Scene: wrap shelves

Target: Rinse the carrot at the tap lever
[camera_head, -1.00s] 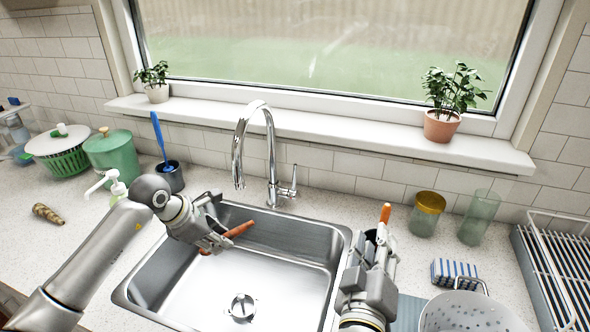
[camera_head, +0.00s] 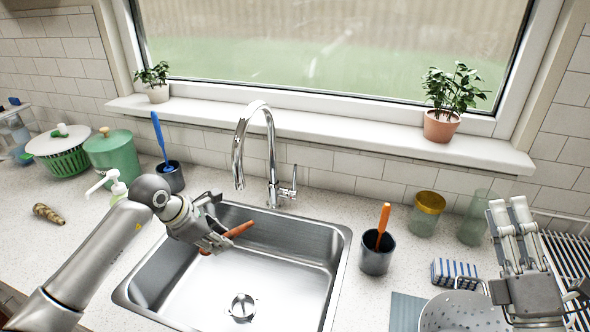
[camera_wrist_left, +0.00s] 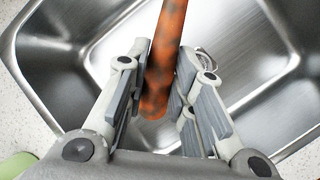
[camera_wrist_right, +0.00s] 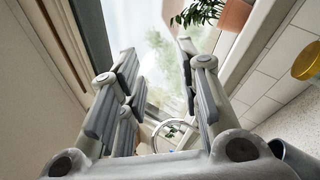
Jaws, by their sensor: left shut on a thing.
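The carrot (camera_head: 240,229) is orange with dark patches, also plain in the left wrist view (camera_wrist_left: 166,60). My left gripper (camera_head: 222,240) is shut on it and holds it over the left part of the steel sink (camera_head: 290,272), below and left of the tap spout. The chrome tap (camera_head: 271,150) stands behind the sink, with its lever (camera_head: 289,191) at the right of its base. No water shows at the spout. My right gripper (camera_head: 510,207) is raised at the right, near the colander. Its fingers are apart and empty in the right wrist view (camera_wrist_right: 160,75).
A dark cup (camera_head: 375,259) with an orange-handled tool stands right of the sink. A striped sponge (camera_head: 454,272), white colander (camera_head: 462,310), jar (camera_head: 427,214) and dish rack (camera_head: 572,262) crowd the right. A soap dispenser (camera_head: 117,187) and brush cup (camera_head: 171,178) stand left.

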